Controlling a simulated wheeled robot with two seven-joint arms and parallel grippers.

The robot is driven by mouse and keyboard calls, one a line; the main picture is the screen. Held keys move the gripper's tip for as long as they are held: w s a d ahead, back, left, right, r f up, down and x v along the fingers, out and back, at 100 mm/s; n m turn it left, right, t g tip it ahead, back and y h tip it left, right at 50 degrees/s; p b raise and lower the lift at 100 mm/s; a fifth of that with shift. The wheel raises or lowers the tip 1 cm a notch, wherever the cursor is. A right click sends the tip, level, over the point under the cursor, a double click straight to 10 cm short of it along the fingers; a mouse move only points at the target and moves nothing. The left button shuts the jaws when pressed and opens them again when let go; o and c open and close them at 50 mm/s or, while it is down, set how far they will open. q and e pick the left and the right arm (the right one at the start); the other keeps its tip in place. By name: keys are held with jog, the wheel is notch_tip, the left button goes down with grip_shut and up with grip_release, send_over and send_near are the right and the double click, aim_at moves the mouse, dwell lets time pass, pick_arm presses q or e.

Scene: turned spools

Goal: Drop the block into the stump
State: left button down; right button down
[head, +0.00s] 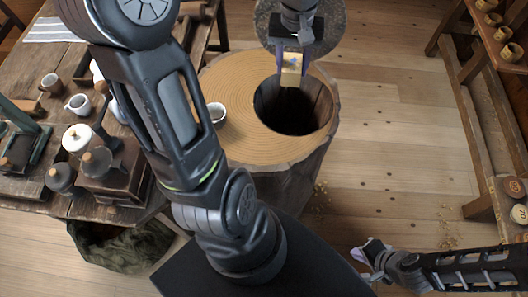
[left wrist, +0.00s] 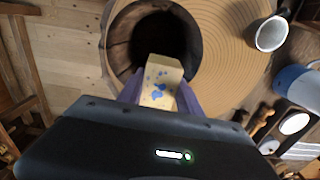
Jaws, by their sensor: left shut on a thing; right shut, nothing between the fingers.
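The block (head: 291,72) is a pale yellow piece with blue spots. My left gripper (head: 292,66) is shut on it and holds it over the stump's dark hollow. In the left wrist view the block (left wrist: 160,85) shows between the two purple fingers, overlapping the near edge of the hole. The stump (head: 235,115) has a ringed tan top with a wide round hollow, and it also shows in the left wrist view (left wrist: 228,75). My right gripper (head: 368,252) is low at the right, shut and empty, away from the stump.
A wooden table (head: 28,82) at the left carries cups, a grinder and jars. A shelf (head: 480,60) with small pots stands at the right. Wooden floor (head: 400,130) between is clear.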

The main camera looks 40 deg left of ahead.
pick_arm(q)
jog(key=shift+f+b, duration=1.65)
jog(key=shift+f, duration=0.85)
jog(key=c, duration=0.7)
grip_release()
jog(key=shift+r, duration=0.15)
notch_tip(320, 180, up, 8)
jog(key=shift+f, duration=0.2)
